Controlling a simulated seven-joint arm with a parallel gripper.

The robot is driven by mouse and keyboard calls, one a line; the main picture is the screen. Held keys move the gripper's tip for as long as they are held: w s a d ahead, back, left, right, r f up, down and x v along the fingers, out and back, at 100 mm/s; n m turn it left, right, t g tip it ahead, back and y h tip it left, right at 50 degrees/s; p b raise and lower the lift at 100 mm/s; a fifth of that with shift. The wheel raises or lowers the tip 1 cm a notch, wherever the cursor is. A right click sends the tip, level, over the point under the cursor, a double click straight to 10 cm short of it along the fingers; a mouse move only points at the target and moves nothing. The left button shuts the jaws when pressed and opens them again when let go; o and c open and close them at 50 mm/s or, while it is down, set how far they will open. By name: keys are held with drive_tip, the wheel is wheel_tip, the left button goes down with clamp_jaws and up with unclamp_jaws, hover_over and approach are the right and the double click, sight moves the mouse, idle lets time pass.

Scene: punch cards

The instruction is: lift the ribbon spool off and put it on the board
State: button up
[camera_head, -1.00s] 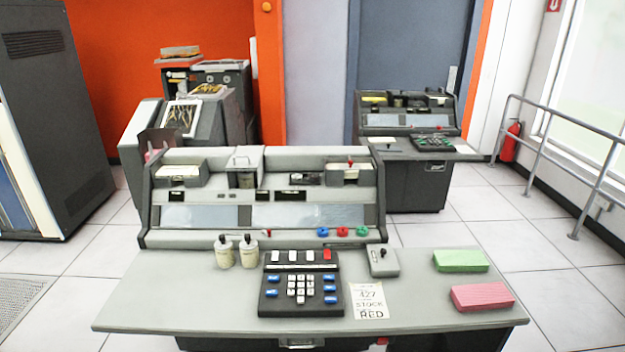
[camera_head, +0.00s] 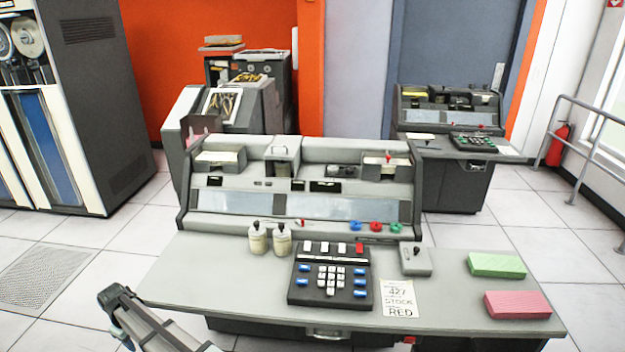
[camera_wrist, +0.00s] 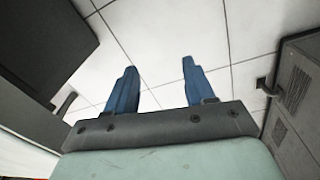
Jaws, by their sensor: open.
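In the head view, small blue (camera_head: 355,226), red (camera_head: 376,226) and green (camera_head: 396,228) rings sit on the console's front ledge. I cannot tell for sure which thing is the ribbon spool. The grey desk board (camera_head: 215,285) spreads in front of the console (camera_head: 290,205). In the wrist view, my gripper (camera_wrist: 158,63) is open, its two blue fingers apart with only floor tiles between them. Part of my arm shows at the lower left of the head view, off the desk's left front edge.
A black keypad (camera_head: 331,275), two cream bottles (camera_head: 257,240), a small switch box (camera_head: 415,261), a paper note (camera_head: 399,299), and green (camera_head: 497,264) and pink (camera_head: 517,304) card stacks stand on the board. Its left part is clear.

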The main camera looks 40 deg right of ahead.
drive_tip(key=w+a+r+n+t, duration=0.1)
drive_tip(key=w+a+r, duration=0.1)
drive_tip(key=w+r, duration=0.9)
drive_tip(key=shift+n, duration=0.3)
drive_tip(key=w+d+r, duration=0.1)
drive_tip(key=d, duration=0.2)
drive_tip(key=w+d+r, duration=0.1)
drive_tip(key=d, duration=0.3)
drive_tip(key=d+r, duration=0.2)
drive_tip(key=d, duration=0.2)
drive_tip(key=shift+w, duration=0.4)
drive_tip(key=w+d+r+g, duration=0.1)
drive_tip(key=w+d+r, duration=0.15)
drive_tip(key=d, duration=1.05)
drive_tip(key=n, duration=0.4)
approach(349, 168)
drive_tip(key=shift+g, duration=0.4)
drive_tip(key=f, duration=0.9)
drive_tip(key=shift+w+d, duration=0.2)
drive_tip(key=shift+w, duration=0.15)
